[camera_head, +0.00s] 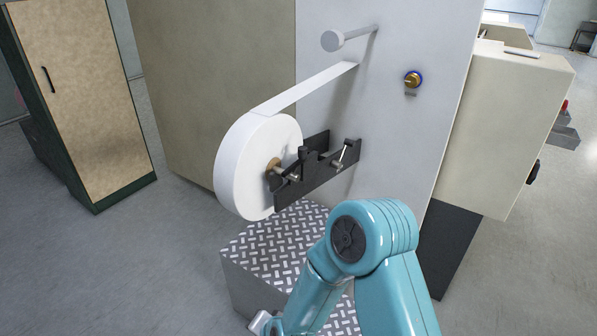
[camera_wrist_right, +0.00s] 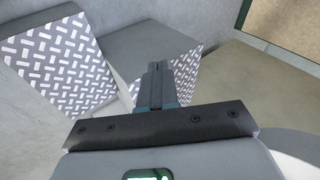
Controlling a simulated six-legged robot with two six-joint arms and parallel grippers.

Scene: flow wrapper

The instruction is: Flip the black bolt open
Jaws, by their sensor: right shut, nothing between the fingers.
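The black bolt assembly (camera_head: 318,174) is a dark bracket on the side of the pale machine, next to the white film roll (camera_head: 246,165). Two black upright parts with silver pins sit on it, one near the roll's hub and one nearer the machine wall. I cannot tell from this view which part is the bolt or how it is set. My right arm reaches in from the lower right, below the bracket and apart from it. In the right wrist view my right gripper (camera_wrist_right: 157,72) is shut and empty, pointing toward a tread-plate step. My left gripper is not seen.
The step (camera_head: 270,243) with a diamond-pattern top stands under the roll. White film (camera_head: 305,88) runs up from the roll toward the machine. A round-ended rod (camera_head: 333,40) and a brass knob (camera_head: 413,79) stick out above. A wooden cabinet (camera_head: 85,90) stands left; floor between is clear.

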